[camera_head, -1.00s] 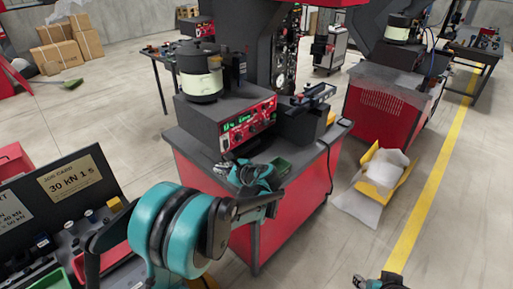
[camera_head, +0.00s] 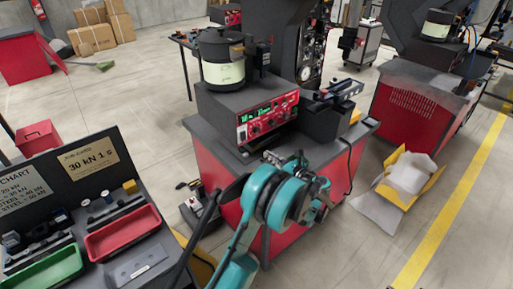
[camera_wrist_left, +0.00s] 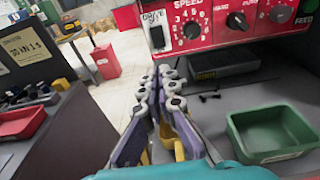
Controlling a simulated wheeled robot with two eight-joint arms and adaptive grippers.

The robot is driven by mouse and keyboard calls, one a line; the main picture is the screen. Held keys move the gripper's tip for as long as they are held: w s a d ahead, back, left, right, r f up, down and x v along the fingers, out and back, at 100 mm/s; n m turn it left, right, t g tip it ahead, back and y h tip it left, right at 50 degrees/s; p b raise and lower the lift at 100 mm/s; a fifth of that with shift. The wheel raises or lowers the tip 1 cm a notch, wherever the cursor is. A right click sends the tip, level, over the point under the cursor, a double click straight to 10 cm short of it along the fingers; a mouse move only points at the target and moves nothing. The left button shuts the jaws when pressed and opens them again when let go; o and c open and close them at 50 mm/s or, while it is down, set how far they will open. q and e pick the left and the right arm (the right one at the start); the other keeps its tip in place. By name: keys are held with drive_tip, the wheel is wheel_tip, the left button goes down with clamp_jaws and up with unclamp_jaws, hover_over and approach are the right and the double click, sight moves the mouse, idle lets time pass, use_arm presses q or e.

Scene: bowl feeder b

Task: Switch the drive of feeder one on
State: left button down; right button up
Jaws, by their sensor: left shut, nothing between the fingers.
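The feeder's red control panel (camera_head: 268,117) faces me on its dark box, with a lit green display. In the left wrist view the panel fills the top, with a white label reading DRIVE and a black drive switch (camera_wrist_left: 157,37) under it. Which way the switch is set I cannot tell. My left gripper (camera_head: 294,160) is in front of and below the panel. In the left wrist view its fingers (camera_wrist_left: 170,75) are together and empty, just below the switch and apart from it. My right gripper is not in view.
A speed knob (camera_wrist_left: 191,30) sits close right of the switch, with more knobs beyond. A green tray (camera_wrist_left: 272,132) lies on the bench at right. The bowl (camera_head: 222,60) stands above the panel. A dark tray stand (camera_head: 120,185) is at left.

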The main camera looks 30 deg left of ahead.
sight(244, 139)
use_arm(q)
drive_tip(key=b+x, duration=0.3)
drive_tip(key=x, duration=1)
drive_tip(key=shift+a, duration=0.35)
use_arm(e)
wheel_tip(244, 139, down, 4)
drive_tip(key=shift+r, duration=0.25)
